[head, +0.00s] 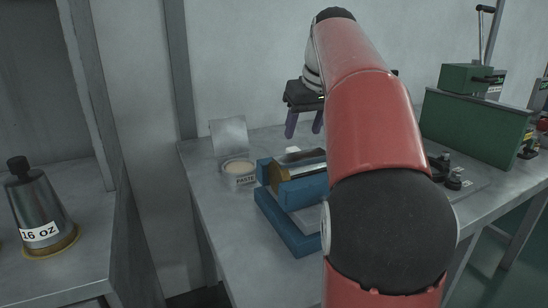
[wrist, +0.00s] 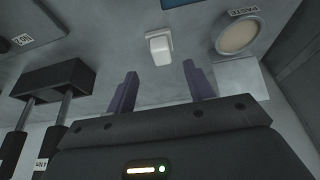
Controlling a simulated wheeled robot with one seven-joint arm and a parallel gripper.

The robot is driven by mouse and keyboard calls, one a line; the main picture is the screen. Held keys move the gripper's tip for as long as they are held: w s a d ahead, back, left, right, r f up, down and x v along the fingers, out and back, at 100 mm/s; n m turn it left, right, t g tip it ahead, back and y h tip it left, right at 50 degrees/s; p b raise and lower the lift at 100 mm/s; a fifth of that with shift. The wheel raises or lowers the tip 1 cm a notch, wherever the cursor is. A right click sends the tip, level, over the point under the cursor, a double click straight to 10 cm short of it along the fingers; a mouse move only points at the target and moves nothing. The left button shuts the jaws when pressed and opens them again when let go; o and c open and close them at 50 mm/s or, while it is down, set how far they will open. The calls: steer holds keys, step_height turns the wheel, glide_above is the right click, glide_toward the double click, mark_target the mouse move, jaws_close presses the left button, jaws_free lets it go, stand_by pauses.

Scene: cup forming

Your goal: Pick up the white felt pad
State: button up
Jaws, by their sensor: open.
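The white felt pad (wrist: 159,48) lies on the grey bench top, a small pale block in the wrist view. In the head view a small white piece (head: 293,150), apparently the same pad, shows behind the blue fixture, partly hidden. My gripper (head: 303,134) hangs above the bench near the pad, its two purple fingers pointing down. In the wrist view my gripper (wrist: 159,69) is open and empty. The pad appears between and just beyond the fingertips, with clear space on both sides. I cannot tell the exact height between them.
A round tin labelled PASTE (head: 239,175) stands left of the pad, with an upright grey plate (head: 229,136) behind it. The blue fixture (head: 290,238) with a brass-coloured piece is in front. A dark block on posts (wrist: 52,82) is left in the wrist view. My red arm hides part of the bench.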

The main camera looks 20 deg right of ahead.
mark_target(296, 147)
steer(key=x, duration=0.4)
steer(key=b+x, duration=0.1)
steer(key=x, duration=0.2)
steer(key=shift+w+a, duration=0.1)
steer(key=shift+w, duration=0.2)
steer(key=shift+r, duration=0.1)
steer(key=shift+c, duration=0.3)
steer(key=c, duration=1)
step_height(296, 147, up, 10)
steer(key=p, duration=0.3)
